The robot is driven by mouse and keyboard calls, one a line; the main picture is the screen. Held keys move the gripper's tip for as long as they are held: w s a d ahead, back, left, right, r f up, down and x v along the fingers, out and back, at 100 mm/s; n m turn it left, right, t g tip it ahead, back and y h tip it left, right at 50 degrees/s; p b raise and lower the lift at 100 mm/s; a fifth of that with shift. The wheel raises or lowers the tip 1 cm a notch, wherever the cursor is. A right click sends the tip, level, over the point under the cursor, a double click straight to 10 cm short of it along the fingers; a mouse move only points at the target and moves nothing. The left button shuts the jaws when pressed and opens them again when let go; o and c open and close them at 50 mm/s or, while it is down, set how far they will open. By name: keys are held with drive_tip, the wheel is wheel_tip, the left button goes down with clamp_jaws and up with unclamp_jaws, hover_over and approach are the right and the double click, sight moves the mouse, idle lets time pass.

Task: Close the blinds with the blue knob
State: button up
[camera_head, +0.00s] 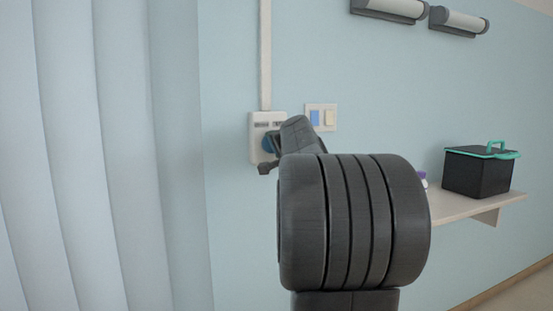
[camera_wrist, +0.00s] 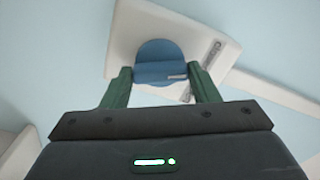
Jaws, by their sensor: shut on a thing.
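The blue knob (camera_wrist: 158,62) sits on a white wall plate (camera_wrist: 126,35), with a small label strip beside it. In the head view the knob (camera_head: 267,144) is partly hidden behind my gripper, and the wall plate (camera_head: 256,123) is below a vertical white conduit. My gripper (camera_wrist: 161,76) has its two green fingers on either side of the knob's raised grip, shut on it. The white vertical blinds (camera_head: 90,150) hang at the left of the head view, their slats side by side.
A switch plate with a blue and a cream switch (camera_head: 320,117) is just right of the knob's plate. A shelf (camera_head: 455,207) at the right holds a black box with a green handle (camera_head: 478,172). Two lamp-like fixtures (camera_head: 392,9) are high on the wall.

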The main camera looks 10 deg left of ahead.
drive_tip(key=shift+f+n+b, duration=0.15)
drive_tip(key=shift+n+b, duration=3)
drive_tip(key=shift+n, duration=0.35)
drive_tip(key=o, duration=1)
drive_tip(key=v, duration=1.3)
drive_tip(key=shift+s+d, duration=0.25)
drive_tip(key=shift+s, duration=0.1)
drive_tip(key=x, duration=1.4)
